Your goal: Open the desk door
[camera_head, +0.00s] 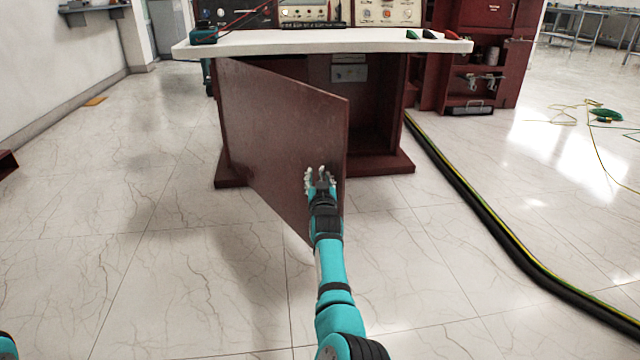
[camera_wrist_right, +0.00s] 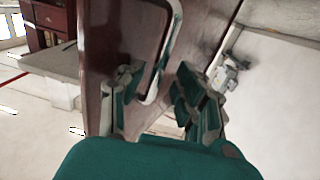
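The desk door (camera_head: 275,130) is a dark red-brown panel. It stands swung out from the desk (camera_head: 385,160), hinged at the left, with the dark cabinet inside showing behind it. My right gripper (camera_head: 320,175) is at the door's outer face near its free right edge. In the right wrist view, the fingers of my right gripper (camera_wrist_right: 157,90) are spread apart. A pale loop-shaped handle (camera_wrist_right: 163,62) on the door lies between and just beyond them. I cannot tell whether a finger touches it. My left gripper is out of view.
The white desktop (camera_head: 320,42) overhangs the door and carries instruments and tools. A thick black hose with a yellow-green line (camera_head: 490,215) runs along the floor at right. A red cabinet (camera_head: 485,60) stands behind. The floor left of the door is clear.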

